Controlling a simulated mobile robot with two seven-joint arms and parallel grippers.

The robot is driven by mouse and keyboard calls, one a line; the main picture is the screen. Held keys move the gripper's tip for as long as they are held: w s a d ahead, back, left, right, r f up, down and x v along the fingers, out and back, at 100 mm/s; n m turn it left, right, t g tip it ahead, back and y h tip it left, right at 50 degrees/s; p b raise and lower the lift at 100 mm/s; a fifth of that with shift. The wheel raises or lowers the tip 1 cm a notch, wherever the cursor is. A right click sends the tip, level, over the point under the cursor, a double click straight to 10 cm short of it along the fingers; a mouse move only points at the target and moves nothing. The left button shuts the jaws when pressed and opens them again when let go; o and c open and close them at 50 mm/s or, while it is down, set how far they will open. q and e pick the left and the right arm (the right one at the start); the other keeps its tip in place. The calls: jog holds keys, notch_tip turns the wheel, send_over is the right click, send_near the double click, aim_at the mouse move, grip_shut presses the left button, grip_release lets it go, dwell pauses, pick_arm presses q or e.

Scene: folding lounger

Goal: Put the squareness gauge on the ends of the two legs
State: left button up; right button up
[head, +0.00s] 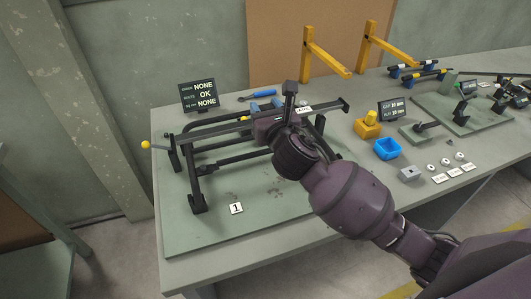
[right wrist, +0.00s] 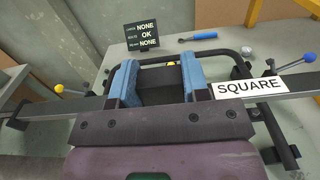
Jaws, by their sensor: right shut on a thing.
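The squareness gauge (head: 228,129) is a long dark bar with a white SQUARE label. It lies crosswise above the black lounger frame (head: 218,162) in the head view. My right gripper (head: 275,112) is shut on the middle of the gauge. In the right wrist view its blue fingers (right wrist: 160,78) sit on either side of a dark block, and the gauge bar (right wrist: 48,108) sticks out left and right. The ends of the two legs are hard to make out under the bar, and I cannot tell whether it touches them. My left gripper is not in view.
A status screen (head: 198,95) reads NONE, OK, NONE behind the frame. A yellow-knobbed lever (head: 146,145) is at the left. A blue-handled tool (head: 258,95) lies behind.

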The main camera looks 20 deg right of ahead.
notch_tip(320, 180, down, 13)
jog(key=b, duration=0.3)
jog(key=shift+f, duration=0.1)
jog(key=shift+f+b, duration=0.35)
jog(key=shift+f, duration=0.1)
jog(key=shift+f, duration=0.15)
